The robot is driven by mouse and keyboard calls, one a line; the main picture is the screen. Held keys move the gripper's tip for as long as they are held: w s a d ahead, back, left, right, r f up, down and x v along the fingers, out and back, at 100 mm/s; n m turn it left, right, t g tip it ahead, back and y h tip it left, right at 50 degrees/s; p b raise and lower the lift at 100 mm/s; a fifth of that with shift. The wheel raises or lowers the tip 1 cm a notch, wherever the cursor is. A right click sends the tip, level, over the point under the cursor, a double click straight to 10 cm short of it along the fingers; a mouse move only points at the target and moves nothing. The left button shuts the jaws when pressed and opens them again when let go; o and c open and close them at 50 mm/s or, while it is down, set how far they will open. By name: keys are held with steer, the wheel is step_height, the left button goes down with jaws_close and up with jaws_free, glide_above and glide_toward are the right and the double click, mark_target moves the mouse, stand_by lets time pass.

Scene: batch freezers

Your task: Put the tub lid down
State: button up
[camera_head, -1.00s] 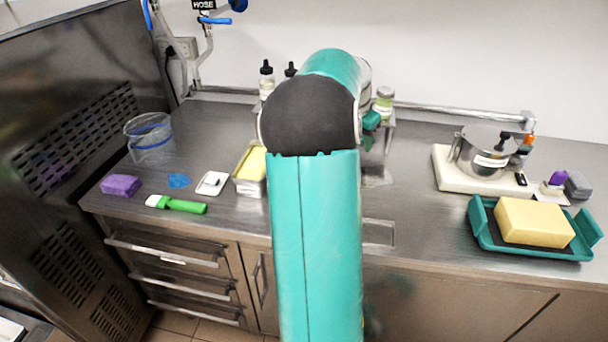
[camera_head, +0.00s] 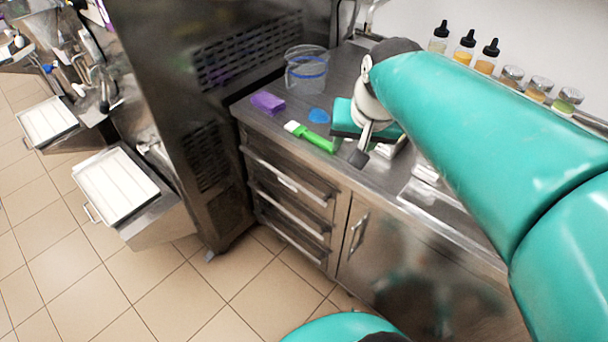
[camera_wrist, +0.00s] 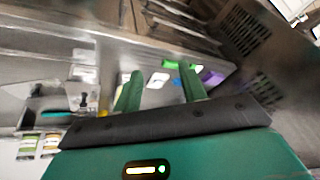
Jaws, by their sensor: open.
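My gripper (camera_wrist: 161,82) is open in the wrist view, with its two green fingers apart and nothing clearly held between them. In the head view its body (camera_head: 350,120) hangs over the counter, and its fingertips are hidden. A small white flat piece (camera_wrist: 157,80) shows on the counter between the fingertips in the wrist view. I cannot tell whether it is the tub lid or a small dish. A yellow edge (camera_wrist: 103,101), perhaps the tub's contents, shows beside the left finger. The tub is mostly hidden behind my arm and gripper in the head view.
A green-handled brush (camera_head: 317,139), a purple sponge (camera_head: 268,102), a blue piece (camera_head: 318,116) and a clear container (camera_head: 306,70) are on the counter's left end. Dropper bottles (camera_head: 465,48) and jars (camera_head: 538,88) line the back. A tall steel machine (camera_head: 215,70) stands left.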

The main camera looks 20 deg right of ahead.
steer(key=s+a+f+n, duration=0.2)
steer(key=s+a+n, duration=0.3)
steer(key=a, duration=0.6)
steer(key=shift+s+f+t+y, duration=0.3)
steer(key=shift+s+t, duration=0.1)
steer(key=shift+s, duration=0.65)
